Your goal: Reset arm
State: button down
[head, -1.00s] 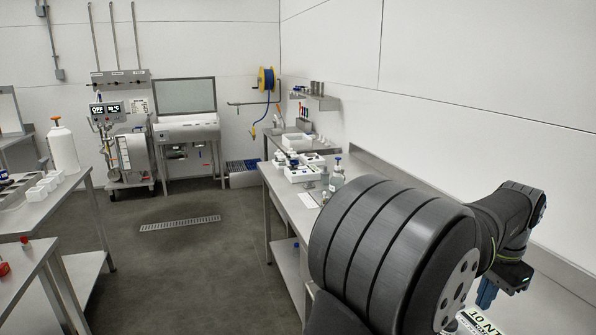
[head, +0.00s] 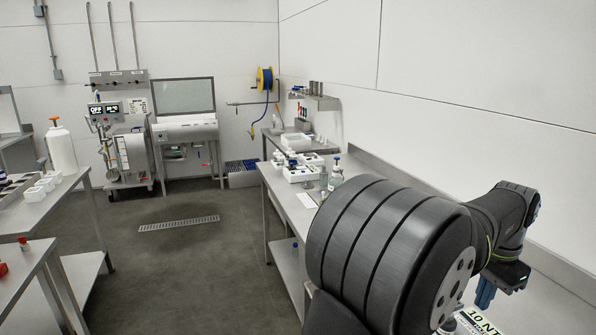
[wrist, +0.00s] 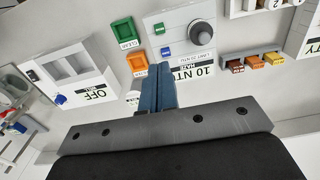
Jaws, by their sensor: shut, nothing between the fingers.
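My gripper (head: 484,294) is at the lower right in the head view, beyond the large dark joint of my arm, hanging over the bench along the right wall. In the wrist view its blue fingers (wrist: 158,88) are together with nothing between them. Part of that label also shows in the head view (head: 478,321). I cannot tell whether the fingertips touch anything; they look apart from the device.
Several small coloured blocks (wrist: 254,62) sit at the right. The floor (head: 185,265) between the benches is clear.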

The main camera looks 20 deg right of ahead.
jog(key=shift+w+d+f+m+t, duration=0.15)
jog(key=shift+w+d+f+m, duration=0.15)
jog(key=shift+w+m, duration=0.25)
jog(key=shift+w+d+f+m+t, duration=0.15)
jog(key=shift+w+d+m, duration=0.15)
jog(key=shift+m, duration=0.35)
jog(key=shift+a+r, duration=0.1)
dwell(1.2)
notch_tip(320, 180, down, 7)
jog(key=s+a+n, duration=0.1)
jog(key=s+n, duration=0.1)
jog(key=shift+w+r, duration=0.15)
jog(key=shift+r, duration=2.5)
